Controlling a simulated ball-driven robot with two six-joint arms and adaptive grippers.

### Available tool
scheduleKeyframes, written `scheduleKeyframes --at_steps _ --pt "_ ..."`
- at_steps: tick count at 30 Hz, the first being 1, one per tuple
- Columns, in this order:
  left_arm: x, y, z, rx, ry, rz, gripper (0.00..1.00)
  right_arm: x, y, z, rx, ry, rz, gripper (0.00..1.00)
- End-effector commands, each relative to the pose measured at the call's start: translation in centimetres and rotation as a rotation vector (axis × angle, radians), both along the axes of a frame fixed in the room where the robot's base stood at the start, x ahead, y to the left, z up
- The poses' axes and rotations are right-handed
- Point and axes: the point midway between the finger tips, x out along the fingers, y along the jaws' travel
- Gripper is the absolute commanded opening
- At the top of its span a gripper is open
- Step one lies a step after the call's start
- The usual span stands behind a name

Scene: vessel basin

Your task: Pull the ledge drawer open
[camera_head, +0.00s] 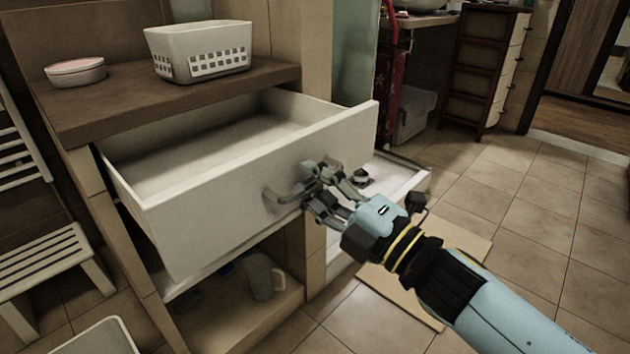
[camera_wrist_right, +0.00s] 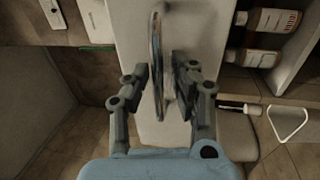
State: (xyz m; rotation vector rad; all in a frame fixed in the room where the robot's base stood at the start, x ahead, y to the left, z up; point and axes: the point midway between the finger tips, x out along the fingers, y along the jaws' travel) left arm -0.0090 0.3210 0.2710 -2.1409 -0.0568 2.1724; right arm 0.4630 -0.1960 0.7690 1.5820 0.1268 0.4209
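The ledge drawer (camera_head: 250,173) is a white drawer under the brown ledge, and it stands well out of its cabinet. Its visible inside is empty. The grey bar handle (camera_head: 272,198) is on its front and also shows in the right wrist view (camera_wrist_right: 157,60). My right gripper (camera_head: 318,187) is at the handle. In the right wrist view my right gripper (camera_wrist_right: 160,82) has one finger on each side of the bar, with small gaps visible, so it looks open around the handle. My left gripper is not in view.
On the brown ledge (camera_head: 120,100) stand a white basket (camera_head: 199,50) and a round dish (camera_head: 75,72). A mug (camera_head: 263,277) stands on the shelf below the drawer. A slatted stool (camera_head: 45,262) is at the left. Tiled floor (camera_head: 540,200) is clear at the right.

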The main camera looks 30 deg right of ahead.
Motion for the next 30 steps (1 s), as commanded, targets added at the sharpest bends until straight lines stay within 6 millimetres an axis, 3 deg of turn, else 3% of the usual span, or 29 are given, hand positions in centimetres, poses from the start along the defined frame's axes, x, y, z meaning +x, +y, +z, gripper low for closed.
scheduleKeyframes --at_steps 9,13,24,30 --pt "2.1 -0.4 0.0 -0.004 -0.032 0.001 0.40 0.0 0.0 0.1 0.000 -0.001 0.000 0.33" --pt "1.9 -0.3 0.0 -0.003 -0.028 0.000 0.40 -1.1 -0.4 -0.2 0.001 0.000 0.001 0.33" --pt "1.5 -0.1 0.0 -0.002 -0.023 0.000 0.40 -8.3 -3.0 -1.8 0.000 0.003 0.002 0.33" --pt "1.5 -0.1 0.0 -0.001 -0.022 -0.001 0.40 -10.6 -3.8 -2.2 0.000 0.001 0.001 0.33"
